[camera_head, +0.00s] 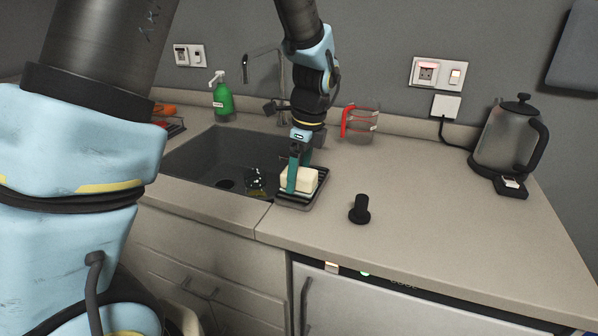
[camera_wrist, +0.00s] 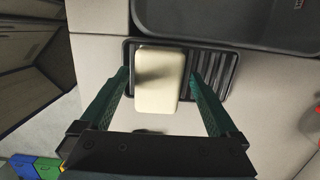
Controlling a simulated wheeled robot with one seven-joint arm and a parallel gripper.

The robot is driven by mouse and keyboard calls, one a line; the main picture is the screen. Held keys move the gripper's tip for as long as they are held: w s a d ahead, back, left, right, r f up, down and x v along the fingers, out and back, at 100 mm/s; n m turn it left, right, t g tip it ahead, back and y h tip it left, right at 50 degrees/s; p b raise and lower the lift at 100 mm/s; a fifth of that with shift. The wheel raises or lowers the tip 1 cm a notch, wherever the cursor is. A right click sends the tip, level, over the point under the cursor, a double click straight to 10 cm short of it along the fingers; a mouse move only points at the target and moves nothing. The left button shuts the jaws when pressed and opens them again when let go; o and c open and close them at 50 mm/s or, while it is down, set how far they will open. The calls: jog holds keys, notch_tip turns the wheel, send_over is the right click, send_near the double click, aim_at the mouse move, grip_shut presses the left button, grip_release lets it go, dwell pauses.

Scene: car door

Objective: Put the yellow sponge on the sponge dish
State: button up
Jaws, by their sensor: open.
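The pale yellow sponge (camera_head: 299,180) sits on the black slatted sponge dish (camera_head: 319,183), beside the sink. In the wrist view the sponge (camera_wrist: 160,80) covers the left and middle part of the dish, and bare slats (camera_wrist: 216,72) show at its right. The sponge's near end reaches a little past the dish's near edge in that view. My gripper (camera_head: 299,170) is down at the dish, with one green finger on each side of the sponge. The fingers are open, and narrow gaps show between them and the sponge in the wrist view.
The dark sink (camera_head: 215,155) lies left of the dish, with a faucet (camera_head: 280,80) behind. A black stopper-like object (camera_head: 359,209) stands to the right. A measuring cup (camera_head: 362,122), green soap bottle (camera_head: 222,98) and kettle (camera_head: 508,140) stand farther back. The right counter is mostly clear.

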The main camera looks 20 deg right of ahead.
aim_at(306, 172)
jog(key=shift+r, duration=0.1)
notch_tip(306, 172, up, 12)
jog(key=s+d+b, duration=0.1)
jog(key=b, duration=0.1)
jog(key=w+a+f+n+h, duration=0.1)
jog(key=a+f+n, duration=0.2)
jog(key=a+n, duration=0.4)
jog(key=w+a+f+n, duration=0.25)
jog(key=a+n, duration=0.35)
jog(key=a, duration=0.4)
jog(key=s+a+f+n, duration=0.2)
jog(key=a+f+n, duration=0.1)
jog(key=a+n, duration=0.3)
jog(key=s+a+f+n, duration=0.2)
jog(key=s+a+n, duration=0.1)
jog(key=a+n, duration=0.3)
jog(key=shift+s+a+f+n, duration=0.3)
jog(key=shift+s+a+f, duration=0.1)
jog(key=shift+a, duration=0.25)
